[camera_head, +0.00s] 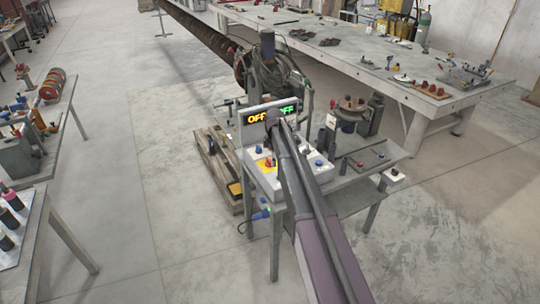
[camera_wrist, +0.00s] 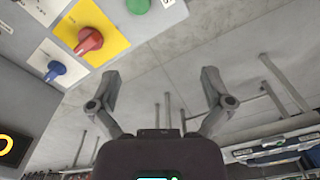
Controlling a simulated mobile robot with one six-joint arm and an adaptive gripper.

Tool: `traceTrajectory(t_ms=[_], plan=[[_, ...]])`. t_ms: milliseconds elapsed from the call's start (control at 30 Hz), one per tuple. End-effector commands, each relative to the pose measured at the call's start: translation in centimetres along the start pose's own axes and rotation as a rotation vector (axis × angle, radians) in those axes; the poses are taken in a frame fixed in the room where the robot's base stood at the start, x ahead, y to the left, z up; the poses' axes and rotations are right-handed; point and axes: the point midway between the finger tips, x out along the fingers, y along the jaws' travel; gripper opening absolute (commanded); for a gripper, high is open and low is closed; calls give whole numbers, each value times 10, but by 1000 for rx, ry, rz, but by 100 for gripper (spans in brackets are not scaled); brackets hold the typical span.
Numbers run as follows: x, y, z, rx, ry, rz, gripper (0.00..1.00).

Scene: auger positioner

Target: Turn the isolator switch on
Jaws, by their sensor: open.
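A red rotary knob (camera_wrist: 89,40) on a yellow plate (camera_wrist: 112,42) looks like the isolator switch. It sits on a light grey control panel (camera_wrist: 18,48) at the upper left of the wrist view. My gripper (camera_wrist: 160,80) is open and empty, its fingers spread wide. The red knob lies up and left of the left finger, apart from it. In the head view the yellow plate (camera_head: 264,165) shows on the control box, just left of my arm. My gripper is hard to make out there, and my arm hides part of the box.
A blue knob (camera_wrist: 54,70) and a green button (camera_wrist: 138,5) flank the red knob. A display (camera_head: 257,118) reading OFF stands behind the panel. A machine with a wheel (camera_head: 262,70) is behind it. A long table (camera_head: 440,100) stands at the back right.

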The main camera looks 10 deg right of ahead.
Motion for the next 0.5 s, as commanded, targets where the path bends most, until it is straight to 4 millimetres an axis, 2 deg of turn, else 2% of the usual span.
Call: traceTrajectory(t_ms=[33, 200, 333, 500], plan=[[-11, 28, -5, -68, 0, 0, 100], [-25, 80, -15, -296, 0, 0, 100], [-32, 105, -20, -419, 0, 0, 100], [-35, 120, -22, -500, 0, 0, 100]])
